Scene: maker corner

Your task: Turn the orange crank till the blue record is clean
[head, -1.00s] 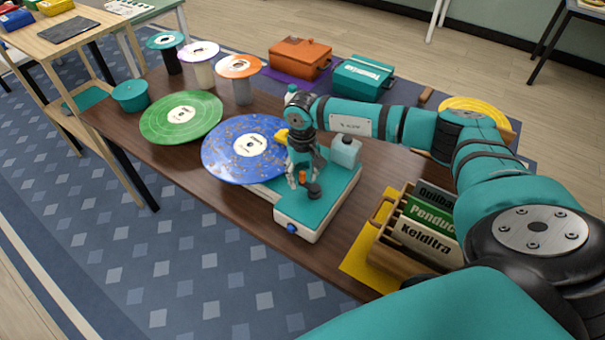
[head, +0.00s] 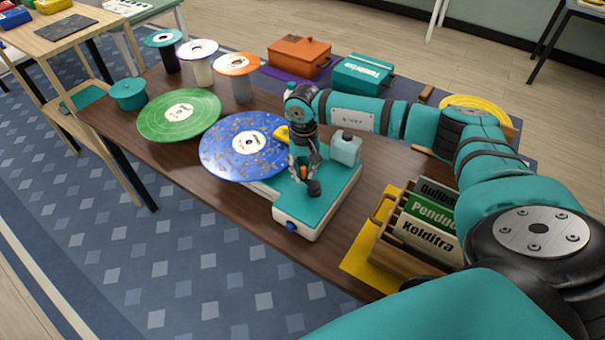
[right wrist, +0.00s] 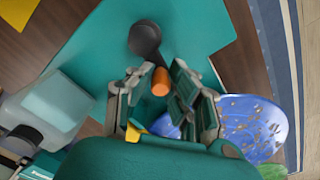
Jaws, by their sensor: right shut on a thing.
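The blue record (head: 235,150) lies on the teal and white cleaning machine (head: 335,200), its face dotted with brownish specks; part of it also shows in the right wrist view (right wrist: 245,122). The orange crank (head: 304,172) stands on the machine top beside a dark arm and knob (head: 314,188). In the right wrist view the orange crank handle (right wrist: 160,82) sits between the fingertips. My right gripper (right wrist: 158,88) is shut on it. My left gripper is in neither view.
A green record (head: 180,115) lies left of the blue one. Spindles with discs (head: 200,60) stand behind. A wooden rack of sleeves (head: 415,225) is at the right. Orange (head: 300,55) and teal (head: 362,75) boxes stand at the back.

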